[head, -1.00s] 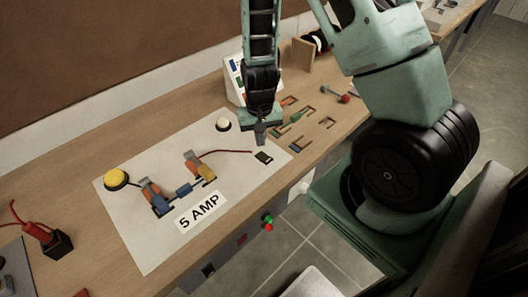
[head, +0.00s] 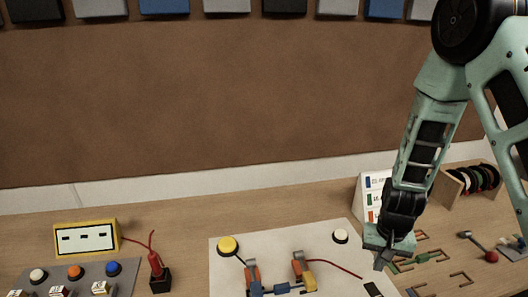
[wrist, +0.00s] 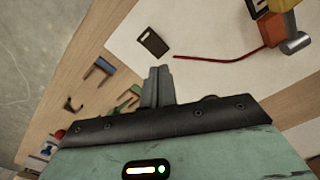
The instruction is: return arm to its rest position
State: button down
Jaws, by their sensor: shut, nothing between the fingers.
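My gripper (head: 384,258) hangs from my green arm over the right side of the wooden bench, near the right edge of a white sheet. In the wrist view its fingers (wrist: 158,72) are together with nothing between them. They point toward a small black rectangle (wrist: 153,42) and a red wire (wrist: 215,58) on the sheet, and appear to be above the surface. In the head view the arm comes down from the upper right.
The white sheet (head: 222,270) carries a yellow button (head: 228,245), a white button (head: 340,236) and clips with coloured parts. A labelled white box (head: 370,187) stands behind my gripper, a spool rack (head: 470,182) to its right. A yellow meter (head: 86,238) is left.

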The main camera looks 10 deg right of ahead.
jog(key=s+a+r+n+y+b, duration=0.1)
jog(key=s+a+r+n+b, duration=0.15)
jog(key=a, duration=0.55)
jog(key=s+a+r+n+y+b, duration=0.1)
jog(key=a+r+n+b, duration=0.2)
jog(key=a, duration=0.4)
jog(key=s+a+r+n, duration=0.2)
jog(key=s, duration=0.2)
jog(key=s+a+r+n+h+b, duration=0.1)
jog(key=s+a+r+n, duration=0.1)
jog(key=s, duration=0.3)
jog(key=s+a+r+n+b, duration=0.1)
jog(key=s+a+r+n, duration=0.2)
jog(key=s+n, duration=0.1)
jog(key=shift+s+a, duration=0.25)
jog(key=shift+s, duration=0.35)
